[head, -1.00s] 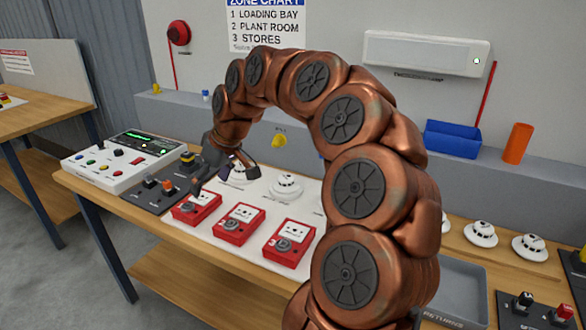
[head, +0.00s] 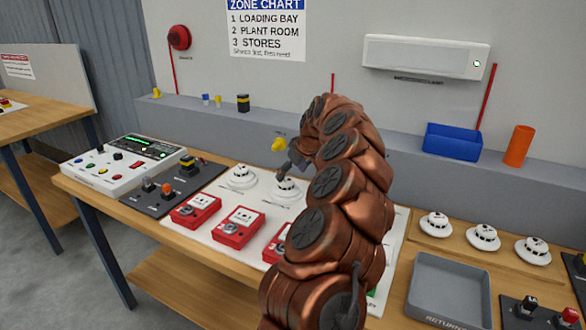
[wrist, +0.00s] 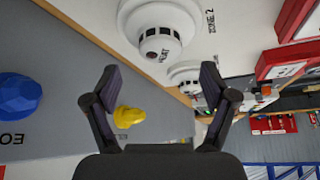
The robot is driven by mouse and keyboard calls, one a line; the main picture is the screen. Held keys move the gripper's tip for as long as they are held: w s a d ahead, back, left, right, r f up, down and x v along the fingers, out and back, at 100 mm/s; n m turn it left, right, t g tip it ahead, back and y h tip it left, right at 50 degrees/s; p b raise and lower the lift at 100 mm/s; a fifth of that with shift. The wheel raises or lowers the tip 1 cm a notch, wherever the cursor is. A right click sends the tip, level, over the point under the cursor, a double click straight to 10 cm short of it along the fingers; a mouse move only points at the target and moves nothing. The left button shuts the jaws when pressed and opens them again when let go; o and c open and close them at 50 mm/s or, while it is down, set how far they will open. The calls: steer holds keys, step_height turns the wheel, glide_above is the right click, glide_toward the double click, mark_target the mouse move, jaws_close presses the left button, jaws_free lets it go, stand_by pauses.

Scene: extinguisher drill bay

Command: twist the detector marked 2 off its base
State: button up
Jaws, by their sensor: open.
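The zone 2 detector (wrist: 158,28), a white dome on a round base, sits on the white board beside the printed "ZONE 2". In the head view it is the second detector from the left (head: 286,190), partly behind my gripper (head: 284,168). In the wrist view my gripper (wrist: 160,84) is open and empty, with its fingers apart. The detector lies beyond the fingertips at the top of that view, not between them. Another white detector (wrist: 184,72) shows past the right finger; it is the left one (head: 241,178) in the head view.
Red call points (head: 237,227) stand in front of the detectors. A yellow knob (head: 279,145) sits on the grey ledge behind. A returns tray (head: 450,288) and several spare detectors (head: 483,236) lie to the right. My arm hides the board's right part.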

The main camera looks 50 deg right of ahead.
mark_target(287, 181)
steer(key=p+x, duration=0.1)
steer(key=x, duration=0.4)
steer(key=shift+w+f, duration=0.15)
steer(key=shift+f, duration=0.15)
steer(key=c, duration=1.3)
steer(key=shift+f+n, duration=0.1)
steer(key=shift+n, duration=0.2)
steer(key=shift+n+y+b, duration=0.4)
steer(key=shift+b, duration=0.05)
steer(key=shift+n, duration=0.3)
steer(key=shift+n+y+b, duration=0.3)
steer(key=shift+b, duration=0.1)
